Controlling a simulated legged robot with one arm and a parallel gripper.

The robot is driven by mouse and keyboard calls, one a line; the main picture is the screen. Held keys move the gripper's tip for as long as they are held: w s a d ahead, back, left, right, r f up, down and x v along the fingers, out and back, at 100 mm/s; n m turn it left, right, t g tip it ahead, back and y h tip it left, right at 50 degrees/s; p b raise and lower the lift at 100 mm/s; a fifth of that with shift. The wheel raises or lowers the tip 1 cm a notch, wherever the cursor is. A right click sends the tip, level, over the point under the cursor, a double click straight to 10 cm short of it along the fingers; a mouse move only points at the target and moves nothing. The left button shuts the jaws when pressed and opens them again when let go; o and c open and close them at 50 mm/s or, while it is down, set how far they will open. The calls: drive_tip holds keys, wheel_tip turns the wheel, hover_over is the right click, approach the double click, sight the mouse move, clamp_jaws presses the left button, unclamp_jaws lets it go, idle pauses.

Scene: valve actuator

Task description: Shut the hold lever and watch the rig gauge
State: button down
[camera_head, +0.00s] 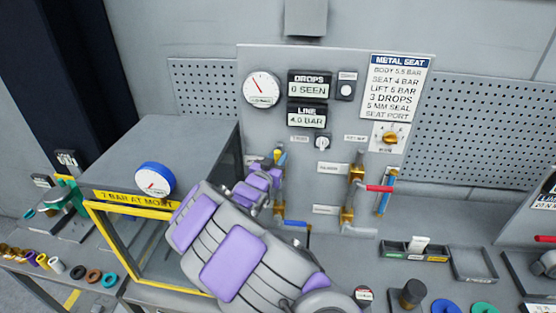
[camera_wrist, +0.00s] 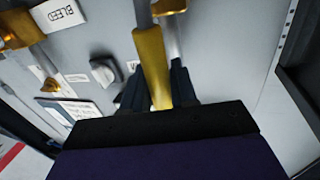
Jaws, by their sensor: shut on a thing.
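My gripper (camera_wrist: 158,88) is shut on a yellow lever handle (camera_wrist: 152,62) in the wrist view, its dark fingers on either side. In the head view my gripper (camera_head: 277,160) is at the panel's lower left, mostly hidden by my own wrist; I cannot read a label naming this lever. A round white gauge (camera_head: 262,88) with a red needle is at the panel's upper left; the needle points up and left. A blue-rimmed gauge (camera_head: 154,180) is on the grey box. I cannot tell by label which is the rig gauge.
Displays read "DROPS 0 SEEN" (camera_head: 309,84) and "LINE 4.0 BAR" (camera_head: 307,115). A red-handled lever (camera_head: 379,188) and blue-handled lever (camera_head: 295,223) are near my gripper. A yellow-framed box (camera_head: 150,250) stands left; trays (camera_head: 474,264) lie right.

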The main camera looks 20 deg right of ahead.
drive_tip(key=s+d+f+m+y+b, duration=0.4)
drive_tip(key=f+m+b, duration=0.5)
drive_tip(key=b, duration=1.3)
drive_tip(key=shift+s+d+m+t+y, duration=0.45)
drive_tip(key=shift+d+m, duration=0.8)
drive_tip(key=shift+m, duration=1.65)
drive_tip(key=shift+w+f, duration=0.1)
drive_tip(key=c, duration=1.3)
unclamp_jaws()
drive_tip(key=shift+o, duration=1.4)
drive_tip(key=shift+s+r, duration=0.2)
drive_tip(key=shift+s, duration=0.1)
drive_tip(key=shift+w+d, duration=0.1)
drive_tip(key=shift+w, duration=0.05)
